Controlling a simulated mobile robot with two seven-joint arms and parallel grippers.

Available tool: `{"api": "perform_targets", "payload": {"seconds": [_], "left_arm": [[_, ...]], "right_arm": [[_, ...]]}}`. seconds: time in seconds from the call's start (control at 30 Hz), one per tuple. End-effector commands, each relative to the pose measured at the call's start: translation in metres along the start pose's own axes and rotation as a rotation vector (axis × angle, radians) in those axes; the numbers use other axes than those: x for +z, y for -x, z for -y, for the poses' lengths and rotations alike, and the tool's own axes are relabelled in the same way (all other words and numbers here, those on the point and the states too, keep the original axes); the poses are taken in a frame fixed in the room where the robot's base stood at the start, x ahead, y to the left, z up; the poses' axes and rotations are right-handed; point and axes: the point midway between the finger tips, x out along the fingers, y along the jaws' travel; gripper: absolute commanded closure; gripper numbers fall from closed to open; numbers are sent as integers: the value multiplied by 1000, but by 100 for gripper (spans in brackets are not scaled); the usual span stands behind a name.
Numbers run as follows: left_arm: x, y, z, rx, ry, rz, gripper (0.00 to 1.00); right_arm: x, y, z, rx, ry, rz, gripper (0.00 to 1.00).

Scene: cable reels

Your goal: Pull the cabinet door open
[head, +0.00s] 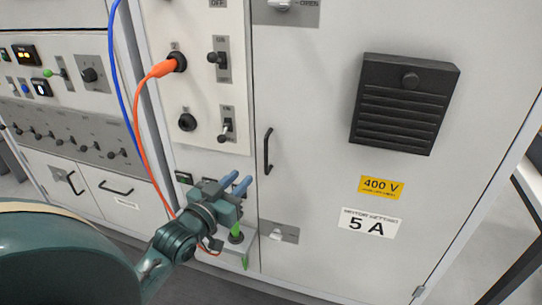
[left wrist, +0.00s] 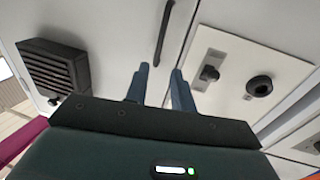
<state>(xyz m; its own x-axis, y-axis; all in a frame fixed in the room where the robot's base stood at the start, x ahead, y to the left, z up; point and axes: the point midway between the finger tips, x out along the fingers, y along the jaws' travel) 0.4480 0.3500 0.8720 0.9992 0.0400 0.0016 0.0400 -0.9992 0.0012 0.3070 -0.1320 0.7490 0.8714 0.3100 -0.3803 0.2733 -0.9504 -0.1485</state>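The cabinet door (head: 320,155) is a large light-grey panel and looks closed. Its handle (head: 268,151) is a black vertical bar near the door's left edge. My left gripper (head: 236,182) is below and left of the handle in the head view, with its two blue fingers apart and nothing between them. In the left wrist view the handle (left wrist: 164,32) is beyond the open fingertips (left wrist: 160,70), apart from them. A latch on a grey plate (head: 278,234) is low on the door, and another (head: 284,5) is at the top. My right gripper is not in view.
A black louvred vent (head: 405,103) sticks out from the door. An orange cable (head: 142,120) and a blue cable (head: 122,80) hang left of the door. A panel with switches (head: 223,70) adjoins the door.

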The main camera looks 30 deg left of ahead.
Motion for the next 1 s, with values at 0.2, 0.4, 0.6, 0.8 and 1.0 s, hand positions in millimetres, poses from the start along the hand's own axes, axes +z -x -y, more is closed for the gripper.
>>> {"api": "perform_targets", "payload": {"seconds": [0.2, 0.4, 0.6, 0.8, 1.0], "left_arm": [[-2, -26, 0, 0, 0, -3, 75], [-1, -66, 0, 0, -1, -2, 75], [-1, -103, 0, 0, -1, -1, 75], [0, -124, 0, 0, -1, 1, 75], [0, -130, 0, 1, -1, 2, 75]], "right_arm": [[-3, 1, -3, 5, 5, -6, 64], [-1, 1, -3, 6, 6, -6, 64], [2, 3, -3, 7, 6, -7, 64], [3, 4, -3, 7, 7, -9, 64], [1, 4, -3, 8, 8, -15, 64]]}}
